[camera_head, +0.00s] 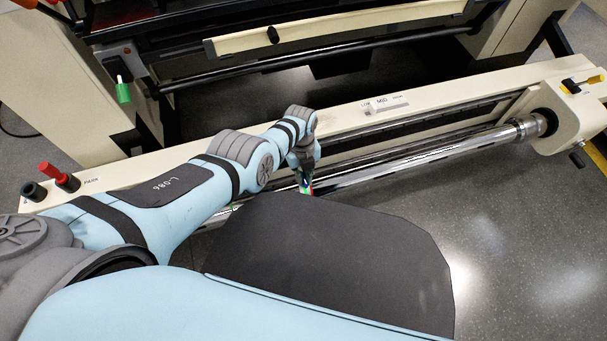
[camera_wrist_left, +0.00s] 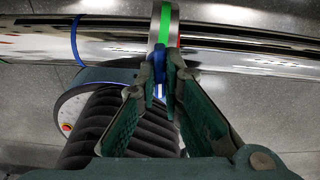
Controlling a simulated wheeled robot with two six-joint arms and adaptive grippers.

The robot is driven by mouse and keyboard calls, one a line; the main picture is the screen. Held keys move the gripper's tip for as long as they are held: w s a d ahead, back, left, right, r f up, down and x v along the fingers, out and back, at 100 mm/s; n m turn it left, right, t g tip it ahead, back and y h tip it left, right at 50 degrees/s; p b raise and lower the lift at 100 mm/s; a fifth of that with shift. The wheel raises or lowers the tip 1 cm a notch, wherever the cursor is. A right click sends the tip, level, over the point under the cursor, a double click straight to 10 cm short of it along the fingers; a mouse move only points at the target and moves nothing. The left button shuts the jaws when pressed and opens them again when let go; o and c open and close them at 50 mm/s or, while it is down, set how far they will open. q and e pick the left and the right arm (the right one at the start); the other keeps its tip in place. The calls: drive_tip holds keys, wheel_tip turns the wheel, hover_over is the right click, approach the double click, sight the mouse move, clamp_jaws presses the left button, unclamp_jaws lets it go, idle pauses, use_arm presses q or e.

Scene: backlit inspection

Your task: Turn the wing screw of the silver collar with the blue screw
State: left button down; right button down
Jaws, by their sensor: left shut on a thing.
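The silver collar (camera_wrist_left: 153,32) sits around a shiny chrome bar in the left wrist view, with a green stripe and a thin red edge on its band. Its blue wing screw (camera_wrist_left: 159,63) points down toward my left gripper (camera_wrist_left: 166,84), whose green fingers are shut on it and hide part of it. In the head view my left gripper (camera_head: 304,160) reaches down to the bar, and the collar (camera_head: 306,188) shows only as a small green and red patch below it. My right gripper is in neither view.
The chrome bar (camera_head: 420,153) runs to a cream end block (camera_head: 575,110) at the right. A cream rail (camera_head: 350,116) lies behind it. Red and black knobs (camera_head: 58,176) stand at the left, and a green-tipped switch (camera_head: 122,92) is on the upper left panel.

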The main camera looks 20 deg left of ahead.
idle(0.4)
use_arm(q)
drive_tip(key=c, duration=1.7)
unclamp_jaws()
drive_tip(key=shift+r, duration=0.1)
drive_tip(key=shift+w+r, duration=0.2)
drive_tip(key=shift+r, duration=0.4)
drive_tip(key=r, duration=1)
drive_tip(key=shift+w+a+r, duration=0.3)
drive_tip(key=shift+a, duration=0.05)
